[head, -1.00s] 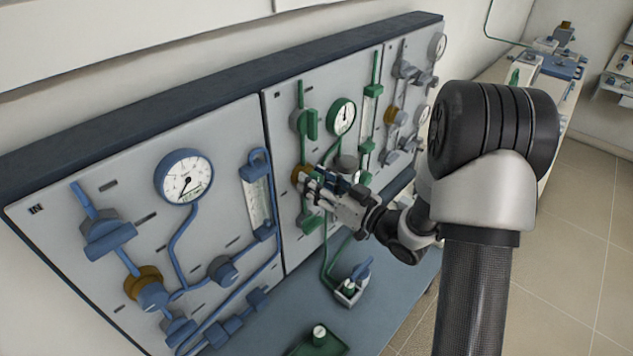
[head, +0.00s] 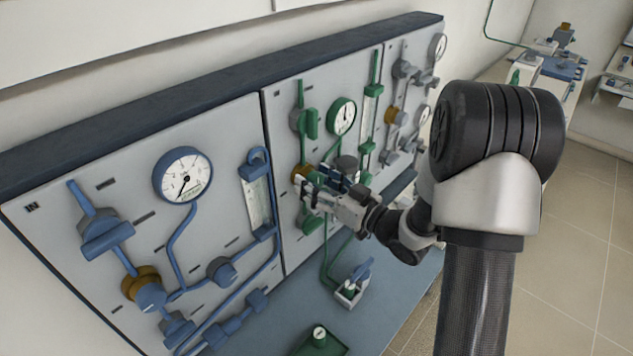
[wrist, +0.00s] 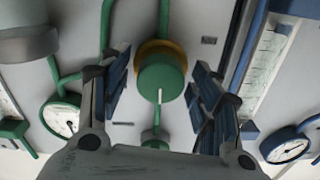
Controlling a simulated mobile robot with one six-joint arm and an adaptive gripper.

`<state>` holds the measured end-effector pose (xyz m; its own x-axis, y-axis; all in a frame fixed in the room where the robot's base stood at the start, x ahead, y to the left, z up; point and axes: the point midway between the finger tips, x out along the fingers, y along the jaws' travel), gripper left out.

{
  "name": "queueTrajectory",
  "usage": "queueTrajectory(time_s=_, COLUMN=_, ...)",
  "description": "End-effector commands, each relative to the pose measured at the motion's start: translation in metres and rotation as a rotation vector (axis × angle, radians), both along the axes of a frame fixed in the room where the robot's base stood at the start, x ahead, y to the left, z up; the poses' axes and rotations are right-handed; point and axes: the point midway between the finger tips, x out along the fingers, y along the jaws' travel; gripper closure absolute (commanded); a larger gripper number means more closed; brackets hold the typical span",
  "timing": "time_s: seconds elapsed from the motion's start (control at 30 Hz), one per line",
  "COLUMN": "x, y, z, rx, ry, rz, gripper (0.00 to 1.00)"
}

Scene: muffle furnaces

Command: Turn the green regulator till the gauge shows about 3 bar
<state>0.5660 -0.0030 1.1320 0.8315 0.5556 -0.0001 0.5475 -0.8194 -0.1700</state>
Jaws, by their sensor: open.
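The green regulator is a round green knob (wrist: 161,82) with a white pointer line and a brass collar behind it. In the wrist view it sits between my open fingers, with a gap on each side. In the head view my gripper (head: 318,190) is in front of the middle panel and hides most of the knob; the brass collar (head: 300,174) shows beside it. My gripper also shows in the wrist view (wrist: 160,98). The green-rimmed gauge (head: 342,116) is above the gripper; it also shows in the wrist view (wrist: 62,118). Its reading is too small to tell.
A blue-piped panel (head: 120,195) with its own gauge (head: 183,175) is on the left. A grey-piped panel (head: 402,90) is on the right. A bench (head: 385,315) runs below.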

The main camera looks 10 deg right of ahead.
Motion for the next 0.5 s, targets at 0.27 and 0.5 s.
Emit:
queueTrajectory(time_s=0.27, x=-0.005, y=-0.005, z=0.0, rx=0.0, ry=0.0, rz=-0.003, gripper=0.42)
queueTrajectory(time_s=0.5, x=-0.042, y=-0.031, z=0.0, rx=0.002, ry=0.0, rz=-0.007, gripper=0.42)
